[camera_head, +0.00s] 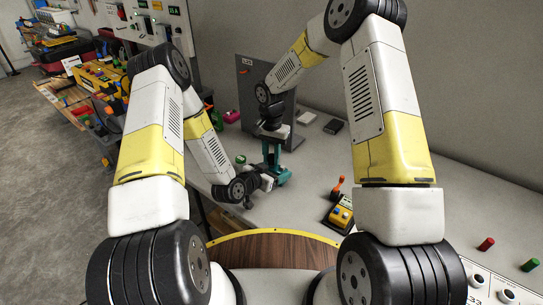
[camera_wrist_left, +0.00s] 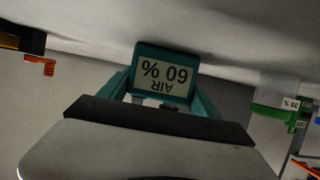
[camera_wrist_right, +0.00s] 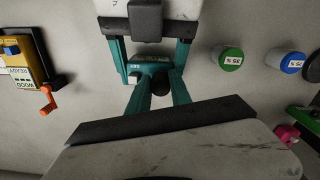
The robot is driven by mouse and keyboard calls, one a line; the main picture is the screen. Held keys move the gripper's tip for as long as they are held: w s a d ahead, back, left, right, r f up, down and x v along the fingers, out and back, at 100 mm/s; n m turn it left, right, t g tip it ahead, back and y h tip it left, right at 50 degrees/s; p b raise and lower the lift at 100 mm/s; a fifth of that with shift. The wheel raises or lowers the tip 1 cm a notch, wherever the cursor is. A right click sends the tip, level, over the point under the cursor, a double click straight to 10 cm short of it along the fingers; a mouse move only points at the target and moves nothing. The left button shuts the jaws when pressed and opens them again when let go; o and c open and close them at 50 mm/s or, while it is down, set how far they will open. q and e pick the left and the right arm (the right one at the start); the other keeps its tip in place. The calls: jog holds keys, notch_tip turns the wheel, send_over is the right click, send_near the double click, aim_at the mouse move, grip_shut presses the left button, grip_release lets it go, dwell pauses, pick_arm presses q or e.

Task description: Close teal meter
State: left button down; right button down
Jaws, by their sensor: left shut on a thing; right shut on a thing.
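The teal meter (camera_head: 277,172) is on or just above the grey bench in the head view, between my two grippers. The left wrist view shows its label face (camera_wrist_left: 165,77), reading "AIR 60 %" upside down. The right wrist view shows its small teal body (camera_wrist_right: 151,68) between teal bars. My left gripper (camera_head: 265,182) is shut on the meter from its lower left side. My right gripper (camera_head: 273,137) is shut on its upper part from above. The fingertips are partly hidden, and I cannot tell how far the meter is folded.
A yellow device with an orange lever (camera_head: 341,215) stands to the right on the bench. A grey upright panel (camera_head: 262,90) stands close behind my right gripper. Green (camera_wrist_right: 231,59) and blue (camera_wrist_right: 292,62) capped pots stand near the meter.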

aim_at(272, 172)
jog(key=shift+f, duration=0.45)
jog(key=c, duration=1.1)
grip_release()
notch_tip(272, 172, up, 12)
pick_arm(q)
jog(key=shift+c, duration=0.2)
grip_release()
jog(key=v, duration=0.7)
jog(key=shift+s+a+r, duration=0.1)
jog(key=shift+s+a, duration=0.1)
jog(key=shift+s, duration=0.15)
